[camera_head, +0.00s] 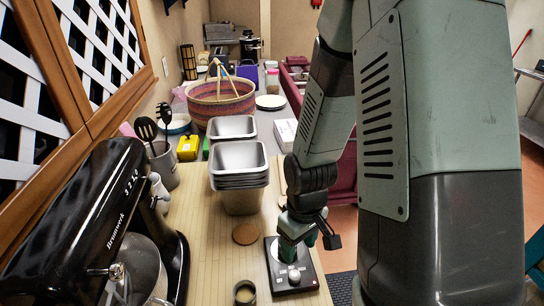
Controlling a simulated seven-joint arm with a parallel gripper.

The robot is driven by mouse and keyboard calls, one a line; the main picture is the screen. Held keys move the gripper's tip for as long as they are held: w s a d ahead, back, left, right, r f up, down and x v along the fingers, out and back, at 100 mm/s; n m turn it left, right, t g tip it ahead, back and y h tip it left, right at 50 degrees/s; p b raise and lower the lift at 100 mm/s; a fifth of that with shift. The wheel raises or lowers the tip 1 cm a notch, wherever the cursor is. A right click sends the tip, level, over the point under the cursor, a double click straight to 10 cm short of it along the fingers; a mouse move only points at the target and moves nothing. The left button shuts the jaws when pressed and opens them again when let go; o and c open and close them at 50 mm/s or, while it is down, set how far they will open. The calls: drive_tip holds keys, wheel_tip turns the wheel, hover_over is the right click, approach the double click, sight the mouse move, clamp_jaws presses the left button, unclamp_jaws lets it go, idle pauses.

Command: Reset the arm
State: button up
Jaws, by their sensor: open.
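My arm comes down from the upper right of the head view. My gripper (294,258) points down at its end, low in the picture. It is open, with its teal fingers just above or around a small round metal piece (294,277). I cannot tell whether the fingers touch the piece. No object shows lifted in the gripper. Part of the device is hidden behind the gripper.
A black stand mixer (75,215) with a metal bowl stands at the left. A small cup (244,292) and a round brown coaster (245,234) lie left of my gripper. Stacked metal pans (239,160), a utensil crock (163,170) and a woven basket (221,100) stand farther back.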

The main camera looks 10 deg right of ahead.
wheel_tip(320, 180, up, 9)
drive_tip(key=w+m+t, duration=0.1)
drive_tip(key=t, duration=0.1)
drive_tip(key=s+r+m+t, duration=0.2)
drive_tip(key=s+r, duration=0.4)
drive_tip(key=r, duration=0.4)
drive_tip(key=s+r+m+t, duration=0.1)
drive_tip(key=s+r+m, duration=0.1)
drive_tip(key=s+r, duration=0.4)
wheel_tip(320, 180, up, 6)
drive_tip(key=shift+f+m+t, duration=0.25)
drive_tip(key=shift+m+t, duration=0.05)
drive_tip(key=shift+t, duration=0.1)
